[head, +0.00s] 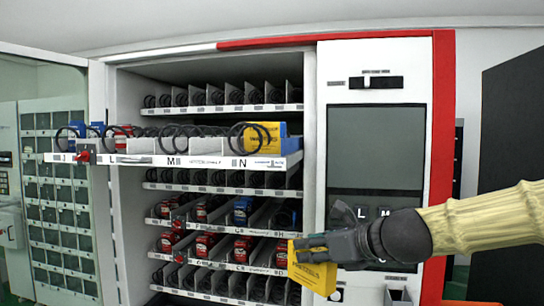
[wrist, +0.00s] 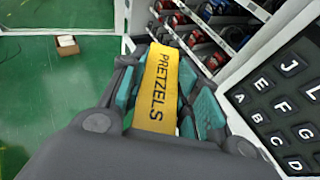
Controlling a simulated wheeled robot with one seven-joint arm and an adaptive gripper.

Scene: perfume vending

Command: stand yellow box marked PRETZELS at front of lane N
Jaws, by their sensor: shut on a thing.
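The yellow box marked PRETZELS (wrist: 158,88) is held in my gripper (wrist: 160,100), with its lettered face toward the wrist camera. In the head view the yellow box (head: 318,275) shows at the lower right of the vending machine, and my gripper (head: 308,248) is shut on it, in front of the machine's lower part. Lane N is on the pulled-out upper shelf (head: 200,160), whose front edge bears the letters J, M and N. Another yellow box (head: 265,135) stands at the right end of that shelf, behind the coil near N. My gripper is below and right of this shelf.
The keypad panel (wrist: 285,95) is close on the right in the wrist view. An open glass door (head: 45,180) stands at the left. A small box (wrist: 67,45) lies on the green floor.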

